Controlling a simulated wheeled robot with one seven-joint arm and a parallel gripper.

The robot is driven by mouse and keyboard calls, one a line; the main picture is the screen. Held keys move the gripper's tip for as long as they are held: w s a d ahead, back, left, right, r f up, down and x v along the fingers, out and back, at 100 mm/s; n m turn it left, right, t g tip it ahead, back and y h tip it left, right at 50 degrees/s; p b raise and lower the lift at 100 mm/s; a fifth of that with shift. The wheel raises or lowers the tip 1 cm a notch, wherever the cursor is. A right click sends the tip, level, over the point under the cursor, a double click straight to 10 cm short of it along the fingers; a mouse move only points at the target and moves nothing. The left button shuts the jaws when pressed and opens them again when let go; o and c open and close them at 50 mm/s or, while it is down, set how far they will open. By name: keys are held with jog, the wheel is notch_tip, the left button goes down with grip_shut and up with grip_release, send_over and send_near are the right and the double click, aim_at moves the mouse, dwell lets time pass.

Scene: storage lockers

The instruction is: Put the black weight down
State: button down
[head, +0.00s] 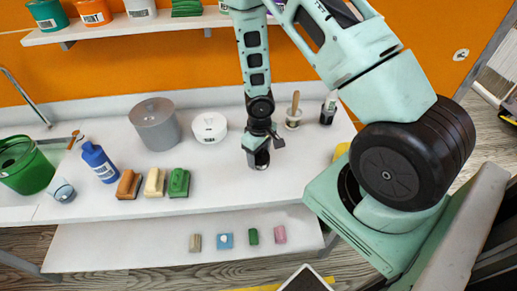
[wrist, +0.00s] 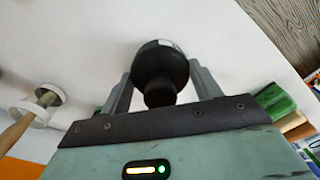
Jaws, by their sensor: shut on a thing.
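The black weight (wrist: 160,65) shows in the wrist view as a dark rounded body with a knob, between the two fingers. My gripper (wrist: 160,90) is shut on it. In the head view my gripper (head: 260,150) points down over the middle of the white table (head: 225,185), with the dark weight (head: 259,162) at its tip. The fingers and arm partly hide the weight there. I cannot tell whether its base touches the table.
Left of my gripper stand a white round container (head: 209,128) and a grey lidded pot (head: 155,124). Orange, cream and green brushes (head: 179,183) lie near the front edge. Right are a jar with a wooden handle (head: 294,118) and a dark bottle (head: 328,110). Table around the weight is clear.

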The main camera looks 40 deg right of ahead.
aim_at(259, 162)
jog(key=shift+f, duration=2.25)
jog(key=shift+f, duration=0.1)
jog(key=shift+c, duration=1.6)
grip_release()
